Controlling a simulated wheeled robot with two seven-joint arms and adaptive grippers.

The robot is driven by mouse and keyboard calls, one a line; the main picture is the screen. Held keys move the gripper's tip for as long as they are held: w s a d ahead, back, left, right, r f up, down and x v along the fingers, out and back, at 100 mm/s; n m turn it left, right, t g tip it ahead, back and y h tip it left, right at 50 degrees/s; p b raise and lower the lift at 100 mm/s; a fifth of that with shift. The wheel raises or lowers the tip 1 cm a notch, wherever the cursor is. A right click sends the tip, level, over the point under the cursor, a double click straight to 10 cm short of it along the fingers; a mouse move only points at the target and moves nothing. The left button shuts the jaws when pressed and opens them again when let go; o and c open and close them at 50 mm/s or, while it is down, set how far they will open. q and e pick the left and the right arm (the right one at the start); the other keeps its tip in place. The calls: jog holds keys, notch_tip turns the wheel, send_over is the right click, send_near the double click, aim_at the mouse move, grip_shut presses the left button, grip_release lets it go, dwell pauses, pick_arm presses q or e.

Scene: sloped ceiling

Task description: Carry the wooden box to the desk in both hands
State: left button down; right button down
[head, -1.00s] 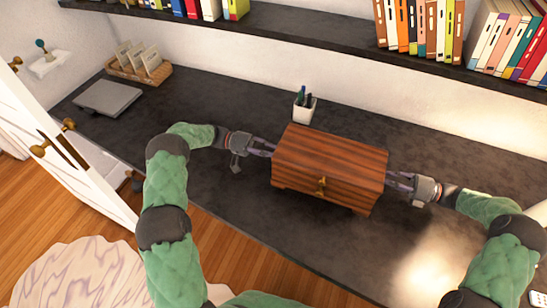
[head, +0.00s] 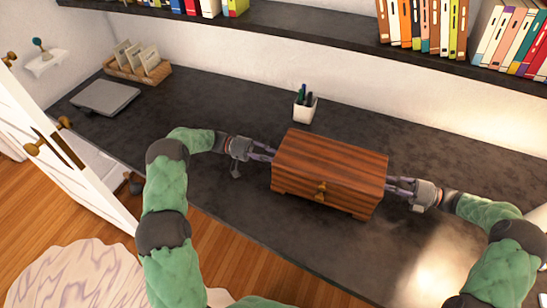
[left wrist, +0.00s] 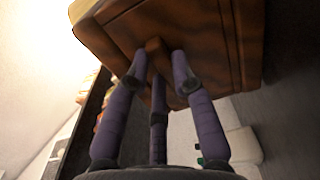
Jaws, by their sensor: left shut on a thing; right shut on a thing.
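The wooden box (head: 328,165), reddish-brown with a brass-coloured knob (head: 321,187) on its front, is upright over the dark desk (head: 215,185). Whether its feet touch the desktop is hard to tell. My left gripper (head: 268,154) is at the box's left end. In the left wrist view its purple fingers are shut around a small wooden handle (left wrist: 154,46) on the box's side. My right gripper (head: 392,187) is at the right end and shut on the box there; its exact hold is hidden.
A white pen cup (head: 304,107) stands behind the box. A grey laptop (head: 106,97) and a wooden card tray (head: 150,72) are at the desk's far left. A shelf (head: 300,27) with books runs above.

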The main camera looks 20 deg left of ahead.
pick_arm(q)
jog(key=shift+f, duration=0.1)
pick_arm(e)
jog(key=shift+f, duration=0.1)
pick_arm(q)
jog(key=c, duration=1.1)
grip_release()
pick_arm(e)
jog(key=c, duration=1.1)
grip_release()
pick_arm(q)
jog(key=shift+o, duration=0.2)
pick_arm(e)
jog(key=shift+o, duration=0.2)
pick_arm(q)
jog(key=a, duration=1.2)
jog(key=shift+w, duration=0.25)
pick_arm(e)
jog(key=d, duration=1.2)
jog(key=shift+s, duration=0.3)
